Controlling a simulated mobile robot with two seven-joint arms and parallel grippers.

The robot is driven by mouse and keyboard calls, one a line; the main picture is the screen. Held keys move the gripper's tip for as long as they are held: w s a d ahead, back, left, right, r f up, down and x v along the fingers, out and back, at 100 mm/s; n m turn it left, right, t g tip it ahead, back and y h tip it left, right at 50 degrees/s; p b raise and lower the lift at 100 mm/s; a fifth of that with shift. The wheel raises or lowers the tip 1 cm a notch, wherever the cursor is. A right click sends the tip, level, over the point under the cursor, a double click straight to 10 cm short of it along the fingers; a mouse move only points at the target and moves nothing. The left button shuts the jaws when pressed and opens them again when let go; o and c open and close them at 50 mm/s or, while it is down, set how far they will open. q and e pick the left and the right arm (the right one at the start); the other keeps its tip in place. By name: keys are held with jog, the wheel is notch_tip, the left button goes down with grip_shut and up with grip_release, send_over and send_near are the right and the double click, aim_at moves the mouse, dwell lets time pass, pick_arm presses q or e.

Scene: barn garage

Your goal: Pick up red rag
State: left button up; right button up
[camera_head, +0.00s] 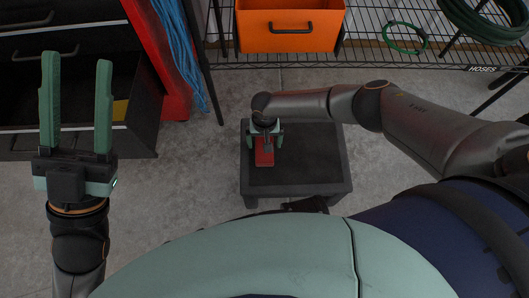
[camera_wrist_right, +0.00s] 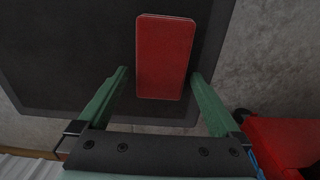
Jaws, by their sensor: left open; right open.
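The red rag (camera_head: 264,156) is a flat red rectangle on the dark low table (camera_head: 300,176), near its left side. In the right wrist view the rag (camera_wrist_right: 165,55) lies ahead of and partly between the fingers of my right gripper (camera_wrist_right: 160,76). In the head view my right gripper (camera_head: 264,140) is over the far end of the rag, pointing down. It is open, with one finger on each side, and the rag is not gripped. My left gripper (camera_head: 75,75) is open and empty at the left, away from the table.
An orange bin (camera_head: 290,28) sits on a wire shelf (camera_head: 370,50) behind the table. A dark drawer cabinet (camera_head: 135,100) with an open drawer stands at the left, beside a red panel (camera_head: 155,50) and blue cables (camera_head: 178,50). Grey floor surrounds the table.

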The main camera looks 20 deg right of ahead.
jog(key=c, duration=1.3)
jog(key=shift+o, duration=0.2)
